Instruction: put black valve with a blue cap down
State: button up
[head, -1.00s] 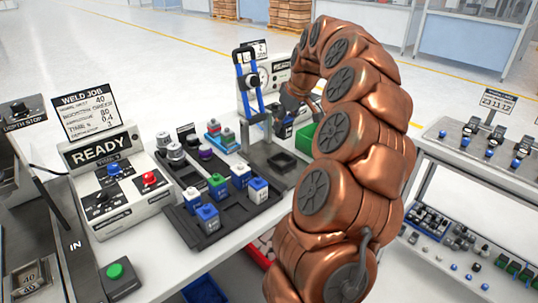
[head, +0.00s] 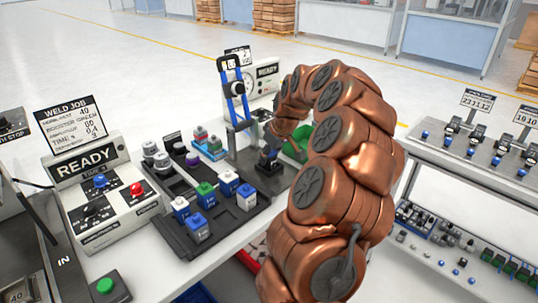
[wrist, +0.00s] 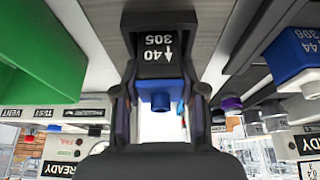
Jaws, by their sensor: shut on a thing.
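My gripper (wrist: 160,115) is shut on the black valve with a blue cap. In the wrist view the valve's black body (wrist: 165,50), marked 40 and 305, sits between the two fingers, with its blue part (wrist: 160,93) towards me. In the head view my gripper (head: 271,152) is low over the black fixture (head: 243,158) beside the gauge stand. My arm and gripper partly cover the fixture there. I cannot tell whether the valve touches it.
A black tray (head: 182,240) with several capped valves stands left of the fixture. A green bin (head: 297,148) is just right of my gripper. A blue-handled stand (head: 236,92) and a READY tester (head: 265,80) stand behind. The weld control box (head: 100,195) is at left.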

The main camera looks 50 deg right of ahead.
jog(key=shift+f, duration=0.2)
jog(key=o, duration=1.2)
jog(key=shift+r, duration=0.35)
jog(key=b+v, duration=0.1)
jog(key=v, duration=1)
jog(key=shift+s+a+r+b, duration=0.1)
jog(key=shift+s+r+b, duration=0.15)
jog(key=shift+r+b, duration=0.1)
